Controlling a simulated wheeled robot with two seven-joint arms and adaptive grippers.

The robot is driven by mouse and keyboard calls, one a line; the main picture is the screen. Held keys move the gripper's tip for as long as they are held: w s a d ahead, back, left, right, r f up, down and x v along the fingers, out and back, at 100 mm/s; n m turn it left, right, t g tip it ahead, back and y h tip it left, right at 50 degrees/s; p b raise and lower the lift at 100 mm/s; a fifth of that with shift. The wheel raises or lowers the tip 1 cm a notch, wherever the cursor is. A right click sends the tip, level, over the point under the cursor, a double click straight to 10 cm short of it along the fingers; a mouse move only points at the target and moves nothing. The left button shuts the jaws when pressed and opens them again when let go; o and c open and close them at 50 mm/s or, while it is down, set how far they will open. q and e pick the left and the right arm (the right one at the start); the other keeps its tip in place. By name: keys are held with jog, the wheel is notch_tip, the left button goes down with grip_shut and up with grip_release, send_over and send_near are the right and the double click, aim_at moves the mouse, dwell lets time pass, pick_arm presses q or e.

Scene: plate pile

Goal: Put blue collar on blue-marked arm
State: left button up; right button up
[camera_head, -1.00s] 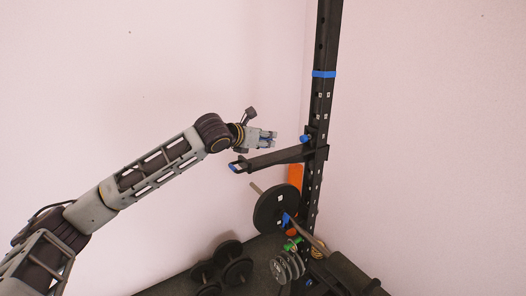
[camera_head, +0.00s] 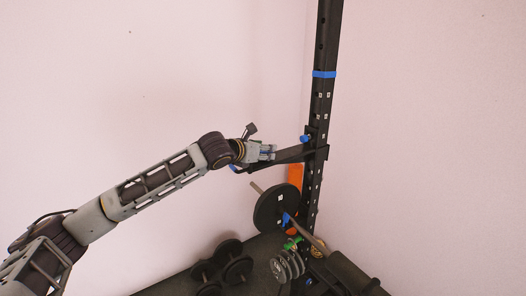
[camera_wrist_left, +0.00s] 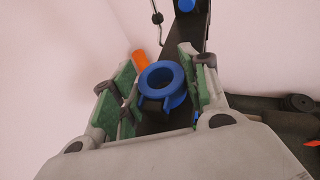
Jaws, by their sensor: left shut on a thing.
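The blue collar (camera_wrist_left: 162,85) shows as a ring with a clear hole between the green finger pads in the left wrist view. My left gripper (camera_head: 268,152) is shut on it. The black arm (camera_head: 300,153) sticks out leftward from the upright post, with blue at its outer end (camera_head: 233,169). In the head view my gripper overlaps the middle of this arm and hides part of it. In the wrist view the black arm (camera_wrist_left: 188,35) runs behind and under the collar. I cannot tell whether the two touch. My right gripper is not in view.
The black upright post (camera_head: 321,105) carries a blue band (camera_head: 324,74) and a blue knob (camera_head: 304,139) by the arm's root. A black weight plate (camera_head: 270,213) hangs below.

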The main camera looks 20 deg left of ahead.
pick_arm(q)
jog(key=shift+f, duration=0.7)
jog(key=shift+d+f, duration=0.1)
jog(key=shift+f, duration=0.15)
jog(key=o, duration=1.1)
